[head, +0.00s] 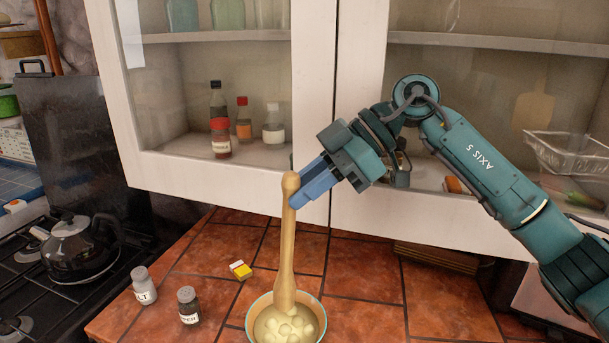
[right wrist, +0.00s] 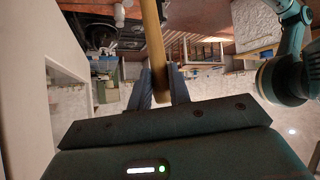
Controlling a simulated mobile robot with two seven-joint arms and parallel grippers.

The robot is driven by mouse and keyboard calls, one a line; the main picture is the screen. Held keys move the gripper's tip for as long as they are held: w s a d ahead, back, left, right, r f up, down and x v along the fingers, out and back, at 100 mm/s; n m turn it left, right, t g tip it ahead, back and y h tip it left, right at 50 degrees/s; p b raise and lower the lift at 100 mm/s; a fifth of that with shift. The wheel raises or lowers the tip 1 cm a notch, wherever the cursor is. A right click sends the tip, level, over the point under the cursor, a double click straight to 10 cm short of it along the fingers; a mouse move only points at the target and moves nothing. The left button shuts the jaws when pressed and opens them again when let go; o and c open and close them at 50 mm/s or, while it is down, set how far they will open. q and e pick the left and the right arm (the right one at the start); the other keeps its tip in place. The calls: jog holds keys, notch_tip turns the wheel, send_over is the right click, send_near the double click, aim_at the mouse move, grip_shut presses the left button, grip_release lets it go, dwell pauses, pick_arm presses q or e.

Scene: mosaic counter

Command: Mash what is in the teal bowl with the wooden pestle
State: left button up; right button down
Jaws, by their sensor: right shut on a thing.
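The teal bowl (head: 320,304) stands on the tiled counter at the bottom of the head view, its lower part cut off by the frame. It holds several pale chunks (head: 290,330). The wooden pestle (head: 286,248) stands nearly upright, its thick lower end in the bowl at the chunks. My right gripper (head: 298,192) is shut on the pestle near its knobbed top, coming in from the right. In the right wrist view the pestle (right wrist: 153,45) runs between the blue fingers (right wrist: 160,85). My left gripper is not in view.
A kettle (head: 75,250) sits on the stove at far left. A glass-fronted cabinet (head: 350,100) hangs behind the pestle. Counter right of the bowl is clear.

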pick_arm(q)
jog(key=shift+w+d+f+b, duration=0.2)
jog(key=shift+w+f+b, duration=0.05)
jog(key=shift+b, duration=0.95)
pick_arm(e)
notch_tip(320, 180, down, 5)
jog(key=shift+w+r, duration=0.1)
jog(key=shift+r, duration=0.05)
pick_arm(q)
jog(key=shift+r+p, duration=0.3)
jog(key=shift+p, duration=0.1)
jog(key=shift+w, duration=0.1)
